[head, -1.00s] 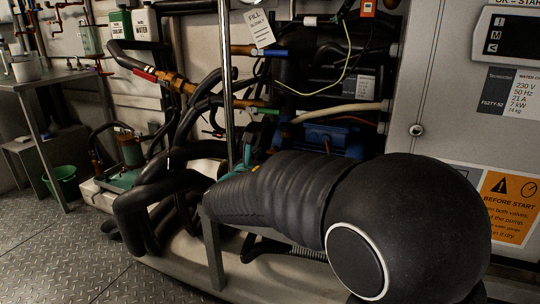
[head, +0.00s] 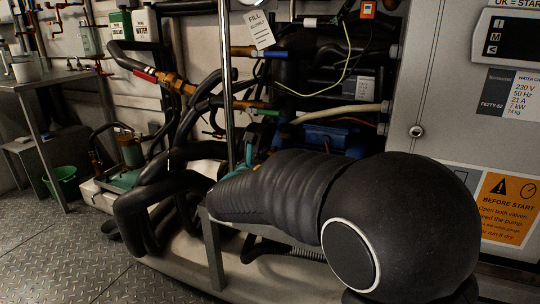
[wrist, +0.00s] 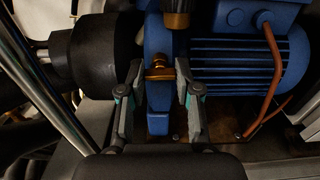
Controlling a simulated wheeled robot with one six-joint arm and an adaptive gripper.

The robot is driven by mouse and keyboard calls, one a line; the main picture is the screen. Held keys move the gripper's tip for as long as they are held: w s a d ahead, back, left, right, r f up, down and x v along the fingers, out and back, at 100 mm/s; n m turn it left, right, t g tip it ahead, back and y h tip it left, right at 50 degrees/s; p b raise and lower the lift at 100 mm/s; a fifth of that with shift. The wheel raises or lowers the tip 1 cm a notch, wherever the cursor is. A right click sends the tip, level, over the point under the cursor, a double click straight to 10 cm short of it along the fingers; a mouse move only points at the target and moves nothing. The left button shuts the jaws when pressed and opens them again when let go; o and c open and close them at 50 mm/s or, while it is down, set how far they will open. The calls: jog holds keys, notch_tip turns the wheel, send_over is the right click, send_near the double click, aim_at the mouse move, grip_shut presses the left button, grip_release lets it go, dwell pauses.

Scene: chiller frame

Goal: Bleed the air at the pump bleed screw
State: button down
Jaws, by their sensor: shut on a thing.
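In the wrist view the brass bleed screw (wrist: 159,69) sits on the front of the blue pump body (wrist: 158,120). My gripper (wrist: 160,72) has one finger on each side of the screw and is shut on it. In the head view my black arm reaches left to the machine, and teal parts of my gripper (head: 240,166) show beside the upright metal rod. The screw and the fingertips cannot be made out there. The blue pump motor (head: 328,136) shows behind my arm.
A black pipe (wrist: 95,50) and a metal rod (wrist: 40,85) are on the left. A control cabinet (head: 440,120) stands right of my arm.

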jog(key=shift+r, duration=0.1)
jog(key=n+p, duration=0.5)
jog(key=p, duration=0.1)
jog(key=shift+r, duration=0.15)
jog(key=shift+n+p, duration=1)
jog(key=shift+n, duration=0.2)
jog(key=shift+f+n+p, duration=0.25)
jog(key=shift+n+p, duration=0.1)
jog(key=shift+n, duration=0.95)
jog(key=c, duration=0.8)
grip_release()
jog(key=shift+s, duration=0.1)
jog(key=v, duration=1.2)
